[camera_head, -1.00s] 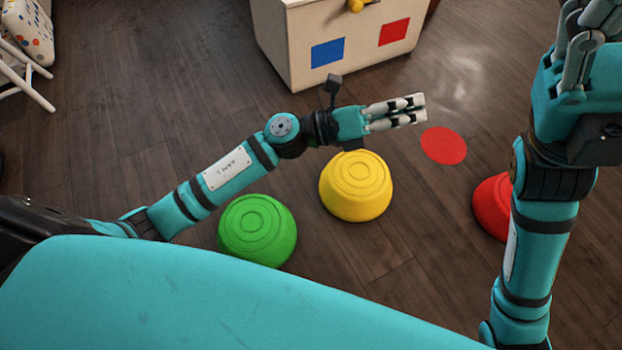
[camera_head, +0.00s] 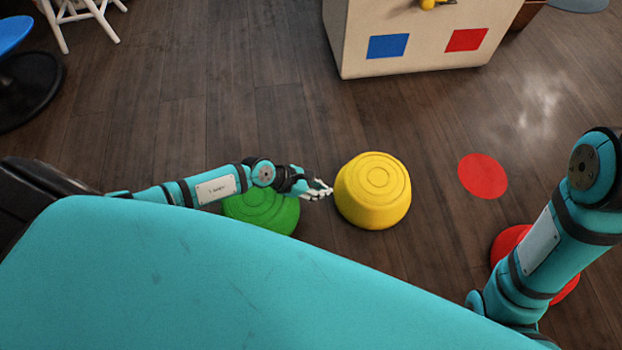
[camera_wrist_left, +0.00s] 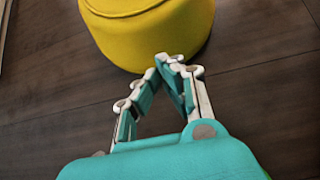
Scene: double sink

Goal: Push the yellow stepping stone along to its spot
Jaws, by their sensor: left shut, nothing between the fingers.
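The yellow stepping stone (camera_head: 373,190) stands upright on the wooden floor near the middle of the head view. A flat red disc (camera_head: 483,176) lies on the floor to its right, apart from it. My left gripper (camera_head: 328,191) is shut and empty, low beside the stone's left side. In the left wrist view the fingertips (camera_wrist_left: 169,58) point at the base of the yellow stone (camera_wrist_left: 150,30); I cannot tell whether they touch it. My right arm is at the right, and its gripper is out of the picture.
A green stepping stone (camera_head: 262,214) is partly hidden under my left arm. A red stepping stone (camera_head: 508,242) is partly behind my right arm. A pale box (camera_head: 425,50) with blue and red squares stands at the back. The floor between yellow stone and red disc is clear.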

